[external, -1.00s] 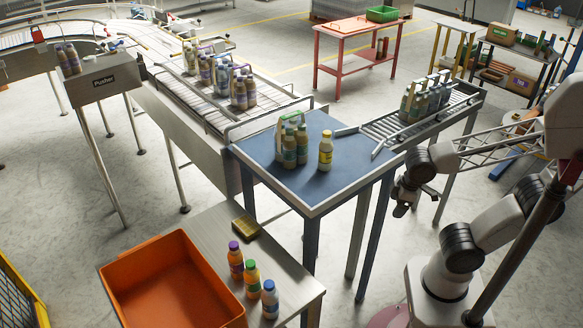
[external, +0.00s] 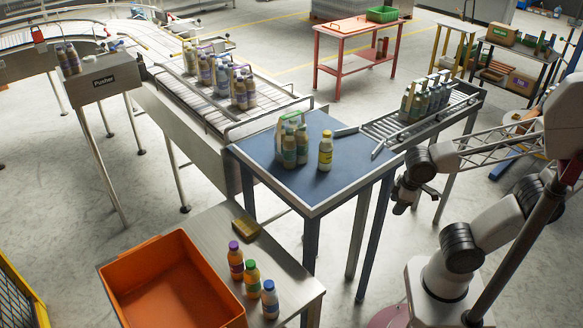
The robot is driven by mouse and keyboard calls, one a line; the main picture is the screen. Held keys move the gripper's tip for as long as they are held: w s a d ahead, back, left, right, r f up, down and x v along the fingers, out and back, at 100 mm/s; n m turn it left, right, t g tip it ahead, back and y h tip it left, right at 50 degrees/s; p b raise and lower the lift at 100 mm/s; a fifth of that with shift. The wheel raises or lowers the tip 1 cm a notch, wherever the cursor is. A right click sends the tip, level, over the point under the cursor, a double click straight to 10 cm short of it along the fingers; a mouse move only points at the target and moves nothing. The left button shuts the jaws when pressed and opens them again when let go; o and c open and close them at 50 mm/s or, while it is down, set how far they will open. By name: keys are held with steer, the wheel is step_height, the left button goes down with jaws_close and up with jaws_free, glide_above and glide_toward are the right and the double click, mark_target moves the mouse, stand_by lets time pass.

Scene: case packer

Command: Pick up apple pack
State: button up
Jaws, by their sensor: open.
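A pack of green-capped bottles with a pale green carrier (external: 289,143) stands upright on the blue table, left of its middle. I take it for the apple pack, but its labels are too small to read. A single yellow bottle (external: 325,151) stands just to its right, apart from it. My gripper (external: 408,201) hangs beside the right side of the blue table, well away from the pack. It is open and empty, and small in the view.
The blue table (external: 335,185) has free room in front. Bottle packs stand on the left conveyor (external: 205,110) and the right roller conveyor (external: 380,130). An orange crate (external: 170,285) and three loose bottles (external: 252,277) are on the steel table at the front.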

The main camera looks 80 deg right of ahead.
steer(key=w+r+v, duration=0.1)
steer(key=w+v, duration=0.1)
steer(key=v, duration=0.9)
steer(key=w+v, duration=0.3)
steer(key=v, duration=0.8)
steer(key=w+d+n+t+y, duration=0.1)
steer(key=w+d+n+y, duration=0.3)
steer(key=w, duration=0.7)
steer(key=w+d+n+t+y, duration=0.15)
steer(key=w+d+y, duration=0.4)
steer(key=w, duration=0.55)
steer(key=w+d+n+t+y, duration=0.1)
steer(key=w+d+t, duration=0.35)
steer(key=d, duration=0.75)
steer(key=w+d+n+t+y, duration=0.2)
steer(key=w+d+t, duration=0.25)
steer(key=d, duration=0.75)
steer(key=shift+g+h, duration=0.25)
steer(key=f, duration=0.5)
steer(key=shift+w+a+f, duration=0.25)
steer(key=shift+w+a, duration=0.05)
steer(key=shift+w, duration=0.05)
steer(key=shift+x, duration=1.35)
